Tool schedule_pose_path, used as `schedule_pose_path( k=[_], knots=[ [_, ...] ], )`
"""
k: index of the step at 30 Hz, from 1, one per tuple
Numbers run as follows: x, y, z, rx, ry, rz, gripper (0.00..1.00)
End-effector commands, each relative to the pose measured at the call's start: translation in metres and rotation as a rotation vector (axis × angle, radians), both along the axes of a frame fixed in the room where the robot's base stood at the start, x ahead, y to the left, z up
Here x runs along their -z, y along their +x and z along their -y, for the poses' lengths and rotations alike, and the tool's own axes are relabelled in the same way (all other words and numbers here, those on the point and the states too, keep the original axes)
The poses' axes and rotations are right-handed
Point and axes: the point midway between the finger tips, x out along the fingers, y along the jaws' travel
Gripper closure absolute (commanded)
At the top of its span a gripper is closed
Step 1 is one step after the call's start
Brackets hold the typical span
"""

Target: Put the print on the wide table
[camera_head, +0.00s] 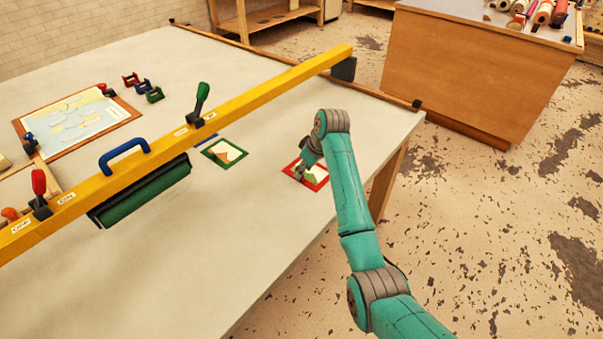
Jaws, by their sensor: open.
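A small red-bordered print (319,183) lies flat on the wide pale table (260,245) near its right edge. A green-bordered print (236,161) lies to its left, close to the yellow beam. My gripper (299,174) is open at the upper left part of the red-bordered print, pointing down. The gripper and wrist hide part of that print, and I cannot tell whether the fingers touch it.
A yellow beam (270,94) with a blue handle (123,152) and a green roller (145,192) spans the table. A brown-framed picture (128,106) and several small clamps (154,95) lie beyond it. A wooden bench (462,75) with rolls stands at upper right. The table's front is clear.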

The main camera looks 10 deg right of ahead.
Motion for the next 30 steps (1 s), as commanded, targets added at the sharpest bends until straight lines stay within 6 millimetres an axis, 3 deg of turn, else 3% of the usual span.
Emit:
schedule_pose_path(
  k=[6,13,19,30],
  knots=[
    [-0.043,-0.013,0.010,0.000,0.000,0.004,0.59],
    [-0.073,-0.024,0.018,0.000,0.001,0.001,0.59],
    [-0.083,-0.028,0.020,0.000,0.000,0.000,0.59],
    [-0.083,-0.028,0.020,0.000,0.000,0.000,0.59]
  ],
)
